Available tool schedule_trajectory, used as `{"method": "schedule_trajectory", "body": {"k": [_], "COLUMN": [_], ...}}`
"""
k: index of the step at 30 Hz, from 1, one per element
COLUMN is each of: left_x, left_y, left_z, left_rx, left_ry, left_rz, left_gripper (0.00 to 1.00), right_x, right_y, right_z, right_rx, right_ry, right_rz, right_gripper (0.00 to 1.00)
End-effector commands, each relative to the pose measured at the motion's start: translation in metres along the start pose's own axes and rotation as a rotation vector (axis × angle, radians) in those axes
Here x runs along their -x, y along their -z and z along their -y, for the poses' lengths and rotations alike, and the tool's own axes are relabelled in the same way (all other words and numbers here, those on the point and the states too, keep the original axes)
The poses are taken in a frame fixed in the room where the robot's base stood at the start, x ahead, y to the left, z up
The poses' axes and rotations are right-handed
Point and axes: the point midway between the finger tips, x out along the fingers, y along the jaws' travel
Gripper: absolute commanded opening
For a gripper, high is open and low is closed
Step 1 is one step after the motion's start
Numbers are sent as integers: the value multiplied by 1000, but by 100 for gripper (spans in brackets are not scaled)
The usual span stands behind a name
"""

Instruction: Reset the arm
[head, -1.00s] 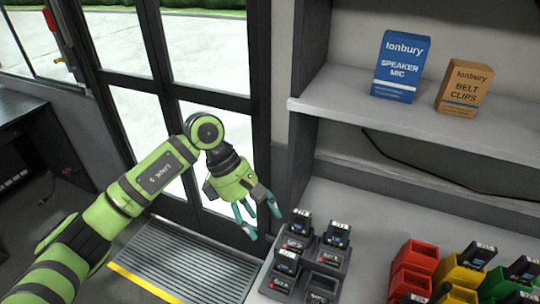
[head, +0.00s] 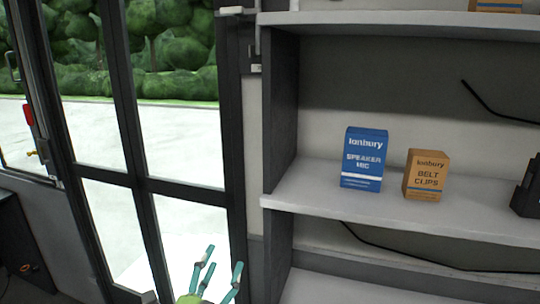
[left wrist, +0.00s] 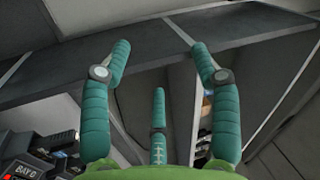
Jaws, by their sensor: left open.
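My left gripper (head: 222,262) shows at the bottom of the head view, in front of the glazed door and left of the shelf unit. Its teal fingers point up, spread apart with nothing between them. In the left wrist view the left gripper (left wrist: 160,62) is open and empty, with a third finger low in the middle. Most of the left arm is below the head view. My right gripper is in neither view.
A blue speaker mic box (head: 364,160) and an orange belt clips box (head: 426,175) stand on the middle shelf (head: 310,190). A dark device (head: 527,192) is at the right edge. The wrist view shows a charger labelled BAY 6 (left wrist: 25,165) at lower left.

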Motion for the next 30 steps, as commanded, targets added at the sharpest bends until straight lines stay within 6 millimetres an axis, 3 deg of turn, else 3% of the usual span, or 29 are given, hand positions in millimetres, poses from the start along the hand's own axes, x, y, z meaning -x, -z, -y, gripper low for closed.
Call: {"method": "schedule_trajectory", "body": {"k": [1,3,6,9,15,24,30], "left_x": [20,51,106,162,249,348,351], "left_y": [-28,-62,-95,-109,-109,-84,-103], "left_z": [-19,-46,-86,-118,-152,-169,-215], "left_rx": [123,287,489,644,824,974,966], "left_ry": [-73,-173,-313,-436,-612,-816,-833], "left_rz": [138,328,584,796,1089,1405,1421], "left_gripper": [62,62,62,62,62,62,62], "right_x": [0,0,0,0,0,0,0], "right_y": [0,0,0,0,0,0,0], "right_z": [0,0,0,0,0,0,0], "right_rx": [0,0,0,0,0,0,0], "right_ry": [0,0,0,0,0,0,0], "right_rz": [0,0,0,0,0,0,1], "right_gripper": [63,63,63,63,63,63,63]}}
